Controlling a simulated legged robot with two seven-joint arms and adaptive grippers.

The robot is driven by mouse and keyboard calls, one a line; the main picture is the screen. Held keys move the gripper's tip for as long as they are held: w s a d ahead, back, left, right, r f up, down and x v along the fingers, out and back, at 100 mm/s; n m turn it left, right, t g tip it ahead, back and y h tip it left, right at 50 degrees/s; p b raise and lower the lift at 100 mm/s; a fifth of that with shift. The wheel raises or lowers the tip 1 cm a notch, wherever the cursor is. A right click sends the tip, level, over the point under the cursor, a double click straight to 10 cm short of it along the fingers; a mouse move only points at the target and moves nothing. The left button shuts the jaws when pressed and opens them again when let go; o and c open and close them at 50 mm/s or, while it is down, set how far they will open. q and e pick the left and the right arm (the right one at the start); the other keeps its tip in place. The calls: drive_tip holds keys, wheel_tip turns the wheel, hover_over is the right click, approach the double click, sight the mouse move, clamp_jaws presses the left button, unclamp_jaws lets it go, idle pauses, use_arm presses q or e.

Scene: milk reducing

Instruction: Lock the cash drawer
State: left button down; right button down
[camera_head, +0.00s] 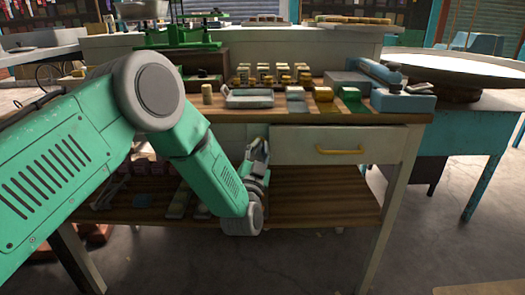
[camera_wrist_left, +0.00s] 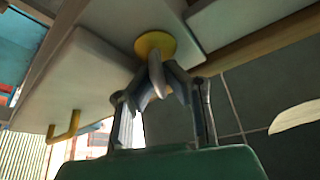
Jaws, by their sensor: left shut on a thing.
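The cash drawer (camera_head: 330,146) is the pale drawer in the front of the wooden counter, with a yellow handle (camera_head: 340,151). In the left wrist view its handle (camera_wrist_left: 63,127) shows at lower left. A round yellow lock plate (camera_wrist_left: 155,44) is on the pale panel beside the drawer, with a grey key (camera_wrist_left: 155,75) at it. My left gripper (camera_wrist_left: 153,92) is shut on the grey key, just in front of the plate. In the head view my left gripper (camera_head: 258,152) is at the panel left of the drawer, and it hides the lock and key.
The counter top (camera_head: 300,117) holds a pale tray (camera_head: 249,98), several small blocks and a blue device (camera_head: 403,100). A lower wooden shelf (camera_head: 320,198) lies below the drawer. A blue table (camera_head: 460,150) stands at right. The floor in front of the drawer is clear.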

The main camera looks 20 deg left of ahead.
use_arm(q)
drive_tip(key=n+y, duration=0.1)
drive_tip(key=n, duration=0.1)
drive_tip(key=f+n+y, duration=0.1)
drive_tip(key=n, duration=0.2)
drive_tip(key=n+y, duration=0.2)
drive_tip(key=shift+s+a+f+g+b, duration=0.15)
drive_tip(key=shift+a+g+b, duration=0.15)
drive_tip(key=shift+b, duration=0.05)
drive_tip(key=shift+n, duration=0.5)
drive_tip(key=shift+d, duration=0.1)
drive_tip(key=c, duration=1.7)
unclamp_jaws()
drive_tip(key=shift+w+f, duration=0.15)
drive_tip(key=shift+w, duration=0.05)
drive_tip(key=shift+r, duration=0.35)
drive_tip(key=shift+r, duration=0.1)
